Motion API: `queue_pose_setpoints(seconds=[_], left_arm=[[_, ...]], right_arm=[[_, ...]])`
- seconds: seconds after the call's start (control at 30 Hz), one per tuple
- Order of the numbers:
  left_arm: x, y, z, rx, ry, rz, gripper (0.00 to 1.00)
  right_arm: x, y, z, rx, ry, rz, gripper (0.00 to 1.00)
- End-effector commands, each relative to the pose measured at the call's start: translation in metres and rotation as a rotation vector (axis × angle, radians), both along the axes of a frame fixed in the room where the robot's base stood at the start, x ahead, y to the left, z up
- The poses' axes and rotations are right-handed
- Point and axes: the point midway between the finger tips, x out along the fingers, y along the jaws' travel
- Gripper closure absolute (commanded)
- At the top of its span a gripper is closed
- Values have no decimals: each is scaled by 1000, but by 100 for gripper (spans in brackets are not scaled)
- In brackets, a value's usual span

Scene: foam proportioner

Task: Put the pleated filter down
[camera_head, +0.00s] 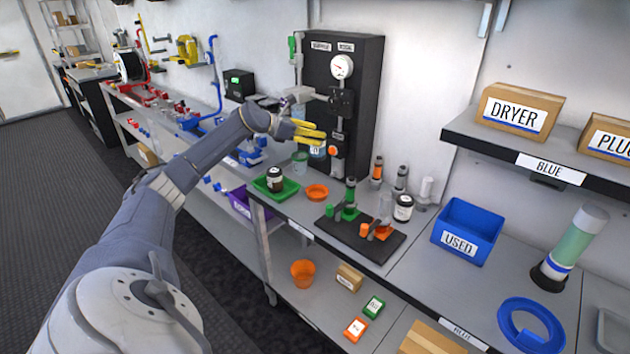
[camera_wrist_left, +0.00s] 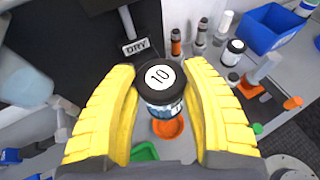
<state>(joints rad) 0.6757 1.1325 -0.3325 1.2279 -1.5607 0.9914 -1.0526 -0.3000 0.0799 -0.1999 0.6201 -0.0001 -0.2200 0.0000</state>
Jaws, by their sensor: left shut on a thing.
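The pleated filter (camera_wrist_left: 160,88) is a short cylinder with a black cap marked 10 and a blue-and-white side. My left gripper (camera_wrist_left: 160,98) is shut on it, with a yellow finger on each side. In the head view the filter (camera_head: 318,150) shows partly below the yellow fingers of the left gripper (camera_head: 310,133), in front of the black panel and above the bench. The fingers hide part of it. My right gripper is not in view.
A green tray (camera_head: 260,187) holds a dark-lidded jar (camera_head: 275,178). An orange dish (camera_head: 317,192) sits beside it. The black panel (camera_head: 362,110) stands behind, with a gauge and valves. A black board (camera_head: 345,240) with fittings and the blue USED bin (camera_head: 467,230) are to the right.

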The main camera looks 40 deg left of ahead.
Motion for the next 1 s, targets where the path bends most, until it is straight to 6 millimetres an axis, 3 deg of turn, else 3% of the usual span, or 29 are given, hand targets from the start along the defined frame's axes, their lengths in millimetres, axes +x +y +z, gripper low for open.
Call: queue_pose_setpoints(seconds=[0.2,0.4,0.83,1.0], left_arm=[[0,-1,-53,-6,2,1,83],[0,-1,-90,-3,0,0,83],[0,0,-123,-3,0,0,83],[0,0,-145,-4,-1,0,84]], right_arm=[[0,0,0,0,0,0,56],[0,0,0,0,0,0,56],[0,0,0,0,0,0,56],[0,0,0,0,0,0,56]])
